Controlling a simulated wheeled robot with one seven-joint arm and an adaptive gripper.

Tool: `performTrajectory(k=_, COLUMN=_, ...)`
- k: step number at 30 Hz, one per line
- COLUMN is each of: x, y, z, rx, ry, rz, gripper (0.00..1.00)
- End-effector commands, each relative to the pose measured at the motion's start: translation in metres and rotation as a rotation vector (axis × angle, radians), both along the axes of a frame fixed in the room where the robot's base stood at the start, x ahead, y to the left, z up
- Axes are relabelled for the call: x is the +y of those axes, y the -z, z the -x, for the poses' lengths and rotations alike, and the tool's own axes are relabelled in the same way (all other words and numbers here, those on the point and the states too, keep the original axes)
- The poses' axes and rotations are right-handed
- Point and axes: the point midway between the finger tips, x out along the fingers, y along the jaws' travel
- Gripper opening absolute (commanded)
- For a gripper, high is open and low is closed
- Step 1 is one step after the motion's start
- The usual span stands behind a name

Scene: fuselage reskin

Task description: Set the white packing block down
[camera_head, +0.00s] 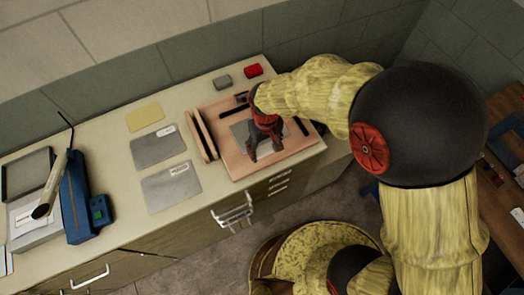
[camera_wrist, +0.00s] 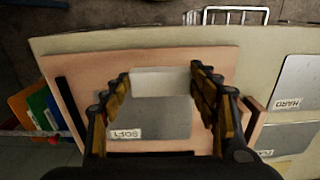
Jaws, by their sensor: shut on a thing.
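The white packing block (camera_wrist: 160,82) is held between the two fingers of my gripper (camera_wrist: 162,88) in the wrist view. The gripper is shut on it. The block is over a grey sheet labelled SOFT (camera_wrist: 150,120), which lies on a pinkish board (camera_wrist: 85,62); I cannot tell whether the block touches anything below. In the head view my gripper (camera_head: 264,152) points down over the board (camera_head: 232,168) and the grey sheet (camera_head: 240,130).
Dark strips (camera_wrist: 72,108) lie along the board's sides. Two labelled grey sheets (camera_head: 158,148) (camera_head: 171,187) and a yellow sheet (camera_head: 145,115) lie left of the board. Grey (camera_head: 222,82) and red (camera_head: 253,70) blocks sit behind it. A blue lever tool (camera_head: 75,205) stands at far left.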

Motion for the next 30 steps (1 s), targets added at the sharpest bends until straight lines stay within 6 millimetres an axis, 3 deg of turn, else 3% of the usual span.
performTrajectory(k=8, x=0.01, y=0.016, z=-0.009, rx=0.0, ry=-0.001, rz=0.0, gripper=0.35)
performTrajectory(k=15, x=0.01, y=0.047, z=-0.01, rx=0.002, ry=-0.001, rz=0.001, gripper=0.35)
performTrajectory(k=27, x=0.011, y=0.052, z=-0.01, rx=-0.001, ry=0.0, rz=-0.001, gripper=0.35)
performTrajectory(k=28, x=0.011, y=0.051, z=-0.01, rx=-0.001, ry=0.0, rz=-0.001, gripper=0.61)
performTrajectory(k=30, x=0.011, y=0.051, z=-0.01, rx=-0.001, ry=0.0, rz=-0.001, gripper=0.65)
